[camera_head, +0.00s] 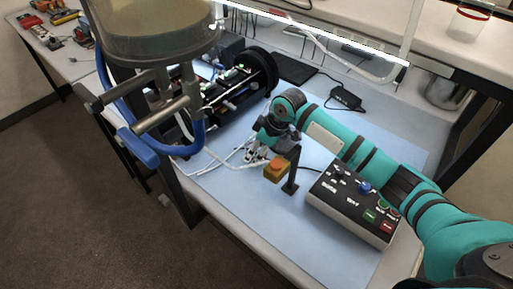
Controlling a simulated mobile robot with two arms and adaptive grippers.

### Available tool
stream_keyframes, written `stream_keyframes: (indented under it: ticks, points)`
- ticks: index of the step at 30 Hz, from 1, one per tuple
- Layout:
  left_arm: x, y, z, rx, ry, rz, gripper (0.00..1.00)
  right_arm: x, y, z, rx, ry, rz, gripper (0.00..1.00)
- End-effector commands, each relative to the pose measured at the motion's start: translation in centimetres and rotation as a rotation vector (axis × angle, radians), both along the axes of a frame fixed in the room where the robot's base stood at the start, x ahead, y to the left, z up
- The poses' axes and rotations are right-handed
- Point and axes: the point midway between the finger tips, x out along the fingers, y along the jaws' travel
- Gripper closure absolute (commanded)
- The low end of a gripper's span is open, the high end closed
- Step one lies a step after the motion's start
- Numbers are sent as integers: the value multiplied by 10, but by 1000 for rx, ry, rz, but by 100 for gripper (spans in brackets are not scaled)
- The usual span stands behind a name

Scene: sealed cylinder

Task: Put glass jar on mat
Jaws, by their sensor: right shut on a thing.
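A clear glass jar (469,24) with a reddish band stands at the upper right on the white raised shelf, cut off by the frame's top. A light blue mat (240,205) covers much of the table. My right arm reaches in from the lower right over the mat. Its gripper (257,153) is shut near the table's middle, far left of the jar and apart from it. What it holds is too small and hidden to make out. My left gripper is not in view.
An orange-yellow button box (277,170) is close beside my right gripper. A control box (352,203) lies under my forearm. A black-framed device (232,95) stands at the back left. A large clear cylinder (150,35) hangs at the upper left. The mat's front left is clear.

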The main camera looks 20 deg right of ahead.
Motion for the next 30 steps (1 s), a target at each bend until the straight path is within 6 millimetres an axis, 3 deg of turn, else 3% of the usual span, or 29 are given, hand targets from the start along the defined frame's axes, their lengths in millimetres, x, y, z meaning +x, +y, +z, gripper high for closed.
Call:
stream_keyframes:
  ticks: [11, 12, 14, 23, 30]
  points:
    - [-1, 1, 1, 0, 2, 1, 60, 1, 0, -6, 0, -3, -1, 76]
    - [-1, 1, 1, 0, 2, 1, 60, 1, 0, -6, 0, -3, -1, 33]
    - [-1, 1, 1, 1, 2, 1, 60, 1, 0, -6, 0, -2, -1, 25]
    - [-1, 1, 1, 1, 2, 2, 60, 1, 0, -5, 0, -3, -1, 24]
    - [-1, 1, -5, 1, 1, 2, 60, -5, -9, 22, 0, -7, 0, 24]
